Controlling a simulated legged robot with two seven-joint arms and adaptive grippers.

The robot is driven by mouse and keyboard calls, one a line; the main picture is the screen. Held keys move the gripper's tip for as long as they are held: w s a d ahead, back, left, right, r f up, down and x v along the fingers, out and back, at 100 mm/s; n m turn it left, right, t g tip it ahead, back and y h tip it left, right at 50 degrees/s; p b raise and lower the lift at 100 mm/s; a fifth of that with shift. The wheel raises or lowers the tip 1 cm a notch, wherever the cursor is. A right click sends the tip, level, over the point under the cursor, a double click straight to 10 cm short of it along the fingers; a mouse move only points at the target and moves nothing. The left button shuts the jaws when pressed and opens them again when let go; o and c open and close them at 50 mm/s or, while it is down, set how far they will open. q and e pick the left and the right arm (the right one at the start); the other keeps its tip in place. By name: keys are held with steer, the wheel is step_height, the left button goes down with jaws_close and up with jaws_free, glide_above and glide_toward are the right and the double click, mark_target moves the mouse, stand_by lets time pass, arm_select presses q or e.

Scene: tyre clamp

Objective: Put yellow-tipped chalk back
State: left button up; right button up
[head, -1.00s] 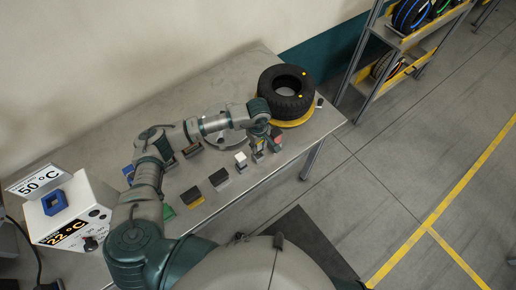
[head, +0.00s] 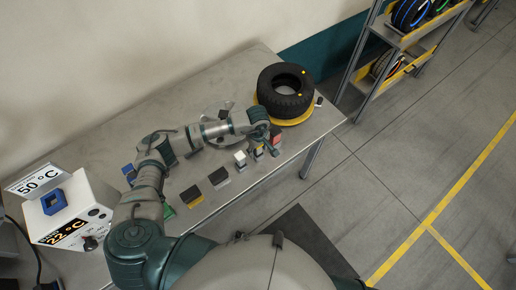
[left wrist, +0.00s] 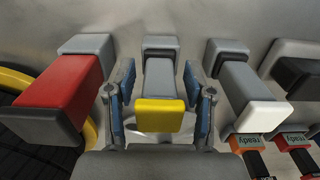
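The yellow-tipped chalk is a grey block with a yellow end (left wrist: 160,116); in the left wrist view its far end meets a small grey base (left wrist: 160,42). In the head view it shows small, near the table's front edge (head: 258,153). My left gripper (left wrist: 160,100) has a blue-padded finger on each side of the chalk, with visible gaps between pads and chalk. The left gripper also shows in the head view (head: 266,149). My right gripper is in neither view.
A red block (left wrist: 62,88) stands left of the chalk and a white-tipped one (left wrist: 255,98) right, both close to the fingers. A tyre (head: 285,90) lies on a yellow ring behind. Dark blocks (head: 219,177) stand along the front. The table's back left (head: 130,115) is clear.

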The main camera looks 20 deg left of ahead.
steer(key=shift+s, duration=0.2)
arm_select(q)
steer(key=shift+r, duration=0.1)
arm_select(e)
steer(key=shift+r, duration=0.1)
arm_select(q)
steer(key=shift+r+p, duration=0.35)
steer(key=shift+p, duration=0.1)
step_height(320, 180, up, 3)
steer(key=shift+w+b, duration=0.1)
steer(key=shift+b, duration=0.25)
step_height(320, 180, up, 8)
steer(key=shift+r+b, duration=0.25)
steer(key=shift+b, duration=0.15)
steer(key=shift+r, duration=0.15)
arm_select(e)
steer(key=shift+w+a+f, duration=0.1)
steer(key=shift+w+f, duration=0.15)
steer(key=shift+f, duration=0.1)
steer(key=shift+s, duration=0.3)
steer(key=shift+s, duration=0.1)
